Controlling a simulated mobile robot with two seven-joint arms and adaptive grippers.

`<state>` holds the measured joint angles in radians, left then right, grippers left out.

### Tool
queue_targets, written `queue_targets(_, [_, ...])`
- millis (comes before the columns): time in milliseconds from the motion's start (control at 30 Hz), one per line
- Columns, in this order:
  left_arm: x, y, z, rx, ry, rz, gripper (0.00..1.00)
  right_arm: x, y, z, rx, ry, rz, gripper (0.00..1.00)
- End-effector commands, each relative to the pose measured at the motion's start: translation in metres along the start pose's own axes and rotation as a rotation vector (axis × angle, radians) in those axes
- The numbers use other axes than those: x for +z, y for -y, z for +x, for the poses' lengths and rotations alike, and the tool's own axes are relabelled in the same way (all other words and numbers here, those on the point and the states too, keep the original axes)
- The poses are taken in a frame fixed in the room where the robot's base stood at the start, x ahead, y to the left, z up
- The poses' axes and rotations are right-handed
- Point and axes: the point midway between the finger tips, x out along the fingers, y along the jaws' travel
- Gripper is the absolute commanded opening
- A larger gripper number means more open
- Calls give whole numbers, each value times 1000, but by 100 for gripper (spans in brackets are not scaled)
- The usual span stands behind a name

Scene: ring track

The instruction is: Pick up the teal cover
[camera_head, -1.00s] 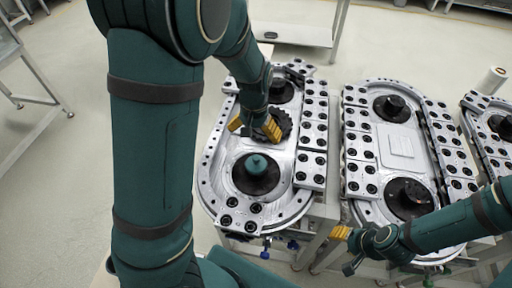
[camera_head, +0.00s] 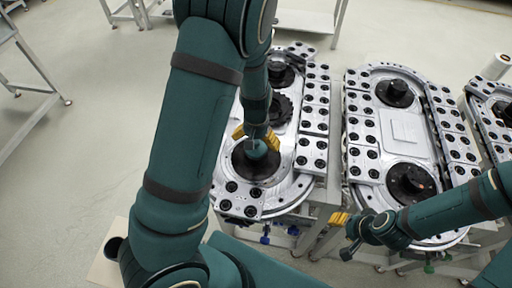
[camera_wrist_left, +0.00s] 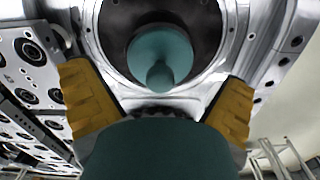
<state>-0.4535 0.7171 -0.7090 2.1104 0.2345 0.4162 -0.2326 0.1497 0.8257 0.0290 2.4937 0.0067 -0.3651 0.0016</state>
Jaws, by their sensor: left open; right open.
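The teal cover (camera_head: 257,150) sits in the middle of the front black disc on the left ring track. In the left wrist view the teal cover (camera_wrist_left: 160,55) is a round cap with a knob, set in a dark round recess. My left gripper (camera_head: 254,133) is right over the cover, with its yellow fingers spread. In the left wrist view my left gripper (camera_wrist_left: 158,105) is open, with a finger on each side below the cover and no visible contact. My right gripper (camera_head: 341,231) is open and empty near the front of the middle track.
The left ring track (camera_head: 300,183) carries a black gear (camera_head: 281,110) behind the cover and rows of bolted blocks along its right side. A second ring track (camera_head: 403,130) stands to the right. A white roll (camera_head: 495,67) stands at the far right.

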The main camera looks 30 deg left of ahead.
Motion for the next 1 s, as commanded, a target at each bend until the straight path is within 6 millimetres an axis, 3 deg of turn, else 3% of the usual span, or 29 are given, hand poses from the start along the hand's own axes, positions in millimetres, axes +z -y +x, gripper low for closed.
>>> queue_targets(133, [0,0,18,0,1,0,100,0,-1,4,1,0,0,47])
queue_targets(400, [0,0,20,0,-1,0,100,0,-1,4,1,0,0,47])
queue_targets(433, [0,0,20,0,-1,0,96,0,-1,4,1,0,0,47])
queue_targets(600, [0,0,20,0,-1,0,37,0,-1,4,1,0,0,47])
queue_targets(633, [0,0,20,0,-1,0,31,0,-1,4,1,0,0,47])
queue_targets(1000, [0,0,20,0,0,0,30,0,-1,4,1,0,0,47])
